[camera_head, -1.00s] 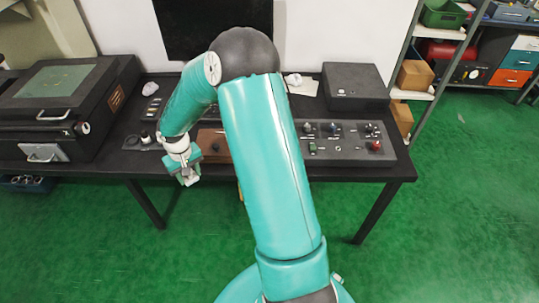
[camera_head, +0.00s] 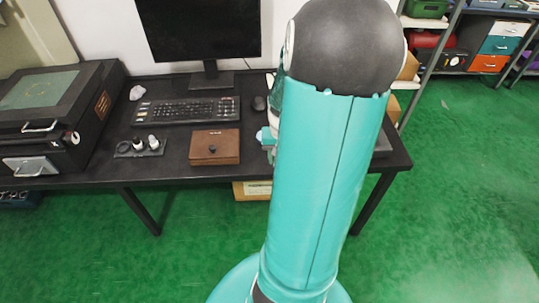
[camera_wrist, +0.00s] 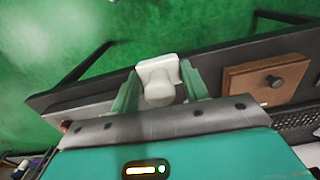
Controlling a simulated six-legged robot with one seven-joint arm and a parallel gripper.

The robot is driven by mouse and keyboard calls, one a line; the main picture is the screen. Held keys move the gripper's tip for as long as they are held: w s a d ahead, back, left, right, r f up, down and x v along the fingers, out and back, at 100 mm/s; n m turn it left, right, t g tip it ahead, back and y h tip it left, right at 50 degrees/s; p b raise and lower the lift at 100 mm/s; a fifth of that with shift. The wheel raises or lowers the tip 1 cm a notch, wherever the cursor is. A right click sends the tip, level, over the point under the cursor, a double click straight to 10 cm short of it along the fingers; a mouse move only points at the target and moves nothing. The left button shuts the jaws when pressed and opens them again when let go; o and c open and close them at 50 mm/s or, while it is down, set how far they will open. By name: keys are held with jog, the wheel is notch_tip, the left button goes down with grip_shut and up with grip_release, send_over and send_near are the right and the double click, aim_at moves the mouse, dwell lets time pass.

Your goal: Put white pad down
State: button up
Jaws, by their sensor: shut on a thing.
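The white pad (camera_wrist: 155,68) is a pale square plate with a rounded knob. It sits between the two green fingers of my gripper (camera_wrist: 160,84) in the wrist view. My gripper is shut on it. Behind the pad, the wrist view shows the dark table's front edge with green floor beyond; whether the pad touches the table cannot be told. In the head view my arm hides the pad and most of the gripper; only a bit of the wrist end shows right of the brown box.
The brown box (camera_head: 214,154) stands beside my gripper; it also shows in the wrist view (camera_wrist: 250,84). A small dark tray (camera_head: 127,153) with white-topped pieces lies to the left. A keyboard (camera_head: 186,111), mouse (camera_head: 259,103) and monitor (camera_head: 200,25) stand behind. My arm covers the table's right part.

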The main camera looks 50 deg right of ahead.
jog(key=w+d+f, duration=0.9)
jog(key=shift+w+f, duration=0.1)
jog(key=shift+w, duration=0.2)
jog(key=shift+w+d+f, duration=0.25)
jog(key=shift+d+f, duration=0.05)
jog(key=shift+f, duration=1.6)
jog(key=shift+f, duration=0.2)
jog(key=o, duration=1.1)
jog(key=shift+r, duration=0.1)
notch_tip(320, 180, up, 12)
jog(key=shift+a+r, duration=0.1)
jog(key=shift+r, duration=0.05)
